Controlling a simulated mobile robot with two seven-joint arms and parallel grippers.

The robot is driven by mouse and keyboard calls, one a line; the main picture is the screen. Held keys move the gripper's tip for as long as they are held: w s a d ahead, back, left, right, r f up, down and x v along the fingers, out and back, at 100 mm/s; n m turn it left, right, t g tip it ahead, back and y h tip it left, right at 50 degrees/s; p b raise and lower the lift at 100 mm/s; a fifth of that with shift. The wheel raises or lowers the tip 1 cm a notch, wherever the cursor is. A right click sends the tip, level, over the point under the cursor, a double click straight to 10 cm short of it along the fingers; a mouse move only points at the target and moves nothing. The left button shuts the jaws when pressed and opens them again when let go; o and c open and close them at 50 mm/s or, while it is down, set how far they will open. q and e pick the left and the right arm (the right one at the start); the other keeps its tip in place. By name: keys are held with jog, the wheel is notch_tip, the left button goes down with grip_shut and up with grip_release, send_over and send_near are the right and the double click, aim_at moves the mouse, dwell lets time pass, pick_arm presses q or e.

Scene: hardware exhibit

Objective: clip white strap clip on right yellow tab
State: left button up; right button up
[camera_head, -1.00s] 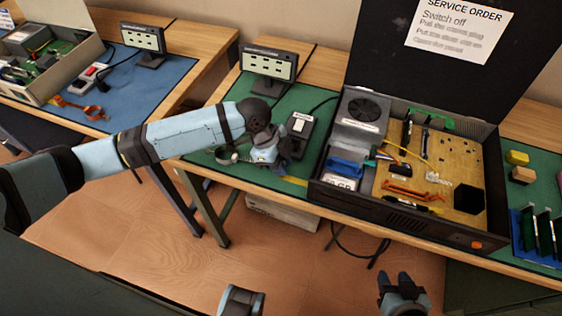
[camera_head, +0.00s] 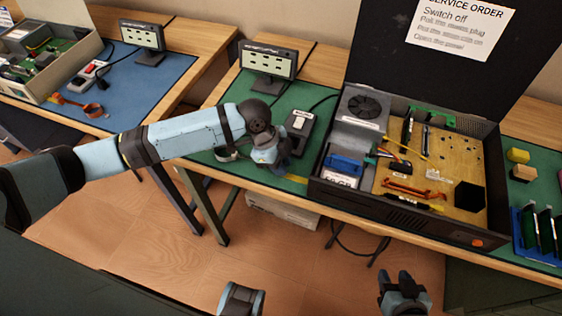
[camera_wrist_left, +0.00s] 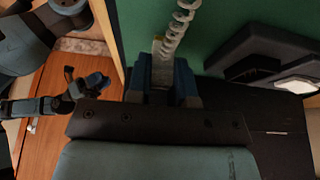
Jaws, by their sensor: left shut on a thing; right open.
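My left gripper (camera_head: 277,167) is at the front edge of the green mat, left of the open black case. In the left wrist view its blue fingers (camera_wrist_left: 162,80) are shut on a pale piece, the white strap clip (camera_wrist_left: 160,52), with a grey coiled cord (camera_wrist_left: 179,20) running up from it. A yellow strip (camera_head: 296,179), perhaps a yellow tab, shows at the mat's front edge just right of the gripper. The gripper hides any second tab. A strap band (camera_head: 226,154) lies left of the gripper. My right gripper (camera_head: 398,280) is open and empty, in front of the table.
A dark switch box (camera_head: 299,124) stands just behind my left gripper. The open case (camera_head: 400,207) with its circuit board is to the right. A small display (camera_head: 268,60) stands at the back.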

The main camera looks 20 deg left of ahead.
pick_arm(q)
jog(key=shift+f, duration=0.5)
jog(key=o, duration=0.8)
jog(key=o, duration=0.3)
jog(key=shift+r+p, duration=0.6)
jog(key=shift+p, duration=0.15)
dwell(1.0)
